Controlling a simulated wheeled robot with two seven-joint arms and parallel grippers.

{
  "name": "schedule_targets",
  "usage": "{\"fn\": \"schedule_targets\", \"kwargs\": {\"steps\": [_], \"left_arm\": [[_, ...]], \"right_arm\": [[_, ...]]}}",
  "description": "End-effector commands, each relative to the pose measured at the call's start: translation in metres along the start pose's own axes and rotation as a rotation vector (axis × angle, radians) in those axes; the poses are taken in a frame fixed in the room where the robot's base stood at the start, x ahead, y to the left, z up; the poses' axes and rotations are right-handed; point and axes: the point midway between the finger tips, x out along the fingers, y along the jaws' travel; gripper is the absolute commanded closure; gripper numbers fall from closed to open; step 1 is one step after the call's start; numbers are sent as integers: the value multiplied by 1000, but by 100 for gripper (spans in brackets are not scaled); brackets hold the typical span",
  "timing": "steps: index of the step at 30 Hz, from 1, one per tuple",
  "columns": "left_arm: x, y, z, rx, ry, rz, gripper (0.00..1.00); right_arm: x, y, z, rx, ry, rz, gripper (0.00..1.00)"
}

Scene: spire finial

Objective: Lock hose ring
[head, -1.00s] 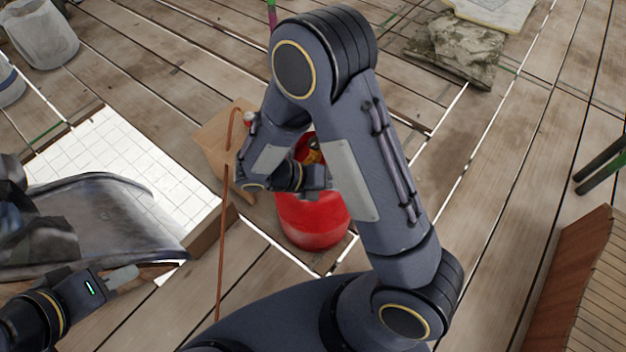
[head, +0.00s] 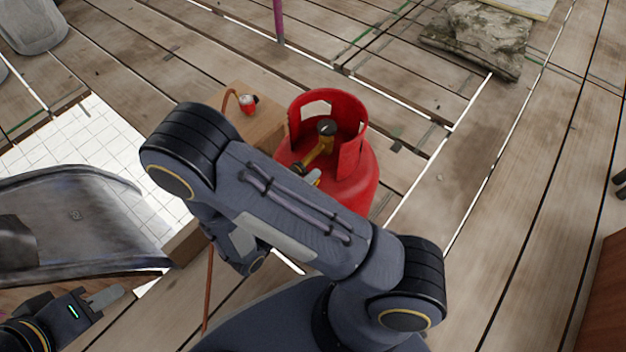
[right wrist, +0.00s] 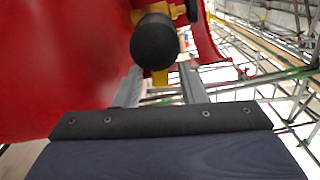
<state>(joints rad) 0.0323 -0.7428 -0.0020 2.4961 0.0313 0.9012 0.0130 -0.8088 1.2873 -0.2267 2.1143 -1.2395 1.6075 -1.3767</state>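A red gas cylinder (head: 350,185) with an open collar stands on the planks. Its brass valve (head: 318,155) has a black knob (head: 326,127) and a dark-ended side outlet (head: 296,168). In the right wrist view the knob (right wrist: 155,42) is large, with yellow valve parts behind it. An orange hose (head: 227,97) ends in a red-and-white fitting (head: 248,102) on a wooden box, apart from the valve. My right gripper (right wrist: 160,88) is open, its fingers apart close to the valve; the forearm mostly hides it in the head view. My left gripper (head: 104,298) is at lower left; its opening is unclear.
The wooden box (head: 262,128) stands left of the cylinder. A grey curved metal tray or barrow (head: 90,215) and a white tiled surface (head: 95,125) lie left. Scaffolding shows beyond.

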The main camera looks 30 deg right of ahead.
Motion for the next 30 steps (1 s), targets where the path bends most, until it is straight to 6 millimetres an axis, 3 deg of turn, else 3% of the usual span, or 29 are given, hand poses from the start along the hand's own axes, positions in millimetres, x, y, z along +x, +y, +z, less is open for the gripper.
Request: {"fn": "schedule_targets", "kwargs": {"steps": [6,13,22,30], "left_arm": [[5,-2,2,0,0,0,67],[4,-2,2,0,0,0,67],[4,-2,2,0,0,0,67],[4,-2,2,0,0,0,67]], "right_arm": [[17,0,0,0,1,1,64],[18,0,0,0,1,1,64],[18,0,0,0,1,1,100],[18,1,0,14,1,1,100]]}}
